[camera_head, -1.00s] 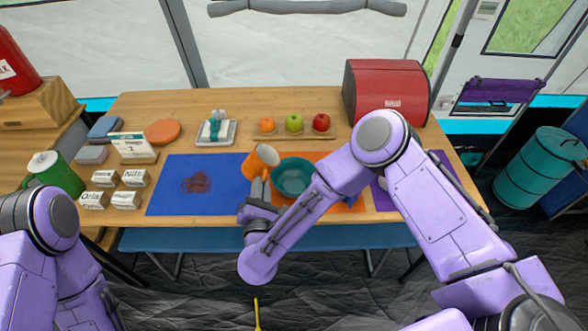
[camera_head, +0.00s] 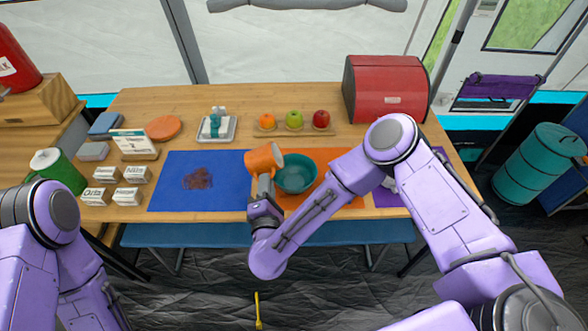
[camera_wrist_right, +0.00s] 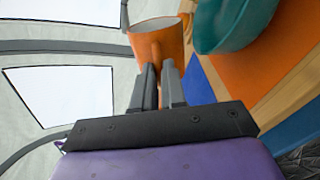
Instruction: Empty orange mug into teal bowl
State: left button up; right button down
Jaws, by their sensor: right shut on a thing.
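My right gripper (camera_head: 264,186) is shut on the mug from the front. In the right wrist view the gripper (camera_wrist_right: 158,86) has its two fingers against the lower part of the mug (camera_wrist_right: 157,40), with the bowl (camera_wrist_right: 232,22) beside it at the upper right. The bowl stands on the orange mat (camera_head: 340,160). The mug's inside is hidden, and I cannot tell whether anything is coming out. My left gripper is out of view.
A blue mat (camera_head: 225,181) with a dark reddish-brown patch (camera_head: 198,178) lies to the left. Small white boxes (camera_head: 127,197) are farther left. Behind stand three fruits on a wooden board (camera_head: 270,131) and a red bread box (camera_head: 386,92).

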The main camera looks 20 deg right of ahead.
jog(key=shift+d+r+m+p, duration=0.1)
jog(key=shift+r+m+p, duration=0.2)
jog(key=shift+m, duration=0.2)
jog(key=shift+s+d+r+m+p, duration=0.1)
jog(key=shift+d+m+p, duration=0.25)
jog(key=shift+d+m, duration=0.1)
jog(key=shift+s+d+r+m+p, duration=0.1)
jog(key=shift+d+m+p, duration=0.25)
jog(key=shift+d, duration=0.05)
jog(key=shift+d, duration=0.1)
jog(key=shift+s+d+f+m+b, duration=0.15)
jog(key=shift+f+m+b, duration=0.25)
jog(key=shift+b, duration=0.35)
jog(key=shift+w+d+f+m+b, duration=0.15)
jog(key=shift+m+b, duration=0.35)
jog(key=shift+b, duration=0.25)
jog(key=shift+s+d+r+m+b, duration=0.1)
jog(key=shift+m+b, duration=0.3)
